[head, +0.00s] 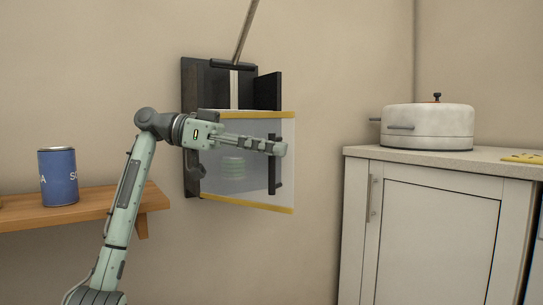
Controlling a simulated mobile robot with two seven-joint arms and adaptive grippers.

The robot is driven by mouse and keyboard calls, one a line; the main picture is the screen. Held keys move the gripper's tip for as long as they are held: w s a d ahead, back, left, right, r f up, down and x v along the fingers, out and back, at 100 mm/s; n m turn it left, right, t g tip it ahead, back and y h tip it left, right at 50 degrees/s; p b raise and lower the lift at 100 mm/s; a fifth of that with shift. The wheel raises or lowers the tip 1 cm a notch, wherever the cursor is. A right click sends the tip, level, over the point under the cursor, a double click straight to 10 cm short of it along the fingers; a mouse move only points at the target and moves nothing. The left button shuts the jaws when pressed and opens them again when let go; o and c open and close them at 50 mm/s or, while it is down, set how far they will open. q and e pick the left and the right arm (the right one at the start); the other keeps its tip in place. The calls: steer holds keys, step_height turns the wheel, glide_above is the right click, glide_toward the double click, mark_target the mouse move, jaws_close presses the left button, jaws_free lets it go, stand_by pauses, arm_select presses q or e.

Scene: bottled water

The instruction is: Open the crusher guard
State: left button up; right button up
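The crusher (190,85) is a dark wall-mounted frame with a long lever (244,35) rising from it. Its guard (255,190) is a clear panel with yellow top and bottom edges. The guard's right side stands out from the frame, so it looks partly swung open. A dark vertical handle (273,178) is near its right edge. My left gripper (282,148) reaches across the guard, with its fingertips at the upper part of the handle. Whether the fingers are closed around the handle is unclear. My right gripper is out of view.
A white pot (428,127) sits on a cabinet counter (400,154) at the right. Open space lies between the guard and the cabinet.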

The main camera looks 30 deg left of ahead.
arm_select(q)
step_height(320, 180, up, 7)
steer(key=t+h, duration=0.1)
steer(key=t, duration=0.1)
steer(key=shift+a+r, duration=0.2)
steer(key=shift+a, duration=0.1)
steer(key=shift+w, duration=0.1)
step_height(320, 180, down, 6)
steer(key=s+g+y, duration=0.1)
steer(key=g, duration=0.1)
steer(key=f+v, duration=0.1)
steer(key=v, duration=0.7)
steer(key=shift+w+a+f+p, duration=0.3)
steer(key=shift+w+f+p, duration=0.1)
steer(key=shift+f+p, duration=0.05)
steer(key=shift+g+y, duration=0.3)
